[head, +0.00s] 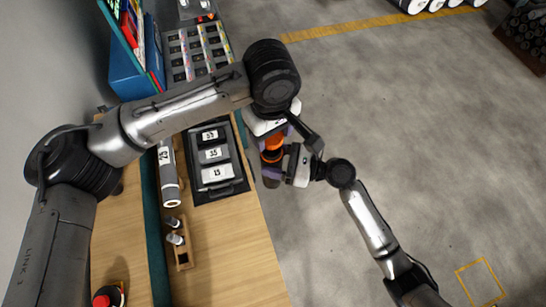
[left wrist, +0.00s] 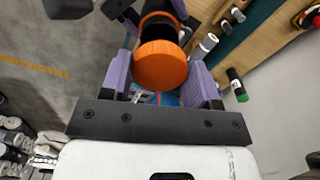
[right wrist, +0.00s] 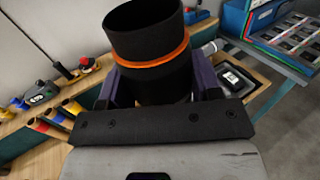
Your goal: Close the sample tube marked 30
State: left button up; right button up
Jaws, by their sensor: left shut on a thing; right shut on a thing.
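My left gripper (head: 271,141) is shut on an orange cap (left wrist: 161,66), which sits between its purple fingers in the left wrist view. My right gripper (head: 274,171) is just below it, shut on a black sample tube (right wrist: 150,75) with a thin orange band. The tube's wide round end faces up in the right wrist view. In the left wrist view the black body lies behind the cap, roughly in line with it. I cannot tell whether cap and tube touch. No number 30 is legible on the tube.
A black case (head: 222,187) holds several numbered labels. A pale labelled tube (head: 168,175) and a small wooden rack (head: 182,255) are to its left. A red button (head: 103,299) is at the front. Open floor lies to the right.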

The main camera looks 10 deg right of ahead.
pick_arm(q)
jog(key=shift+f, duration=0.9)
jog(key=shift+f, duration=0.1)
jog(key=shift+f, duration=0.8)
jog(key=shift+f, duration=0.6)
dwell(0.4)
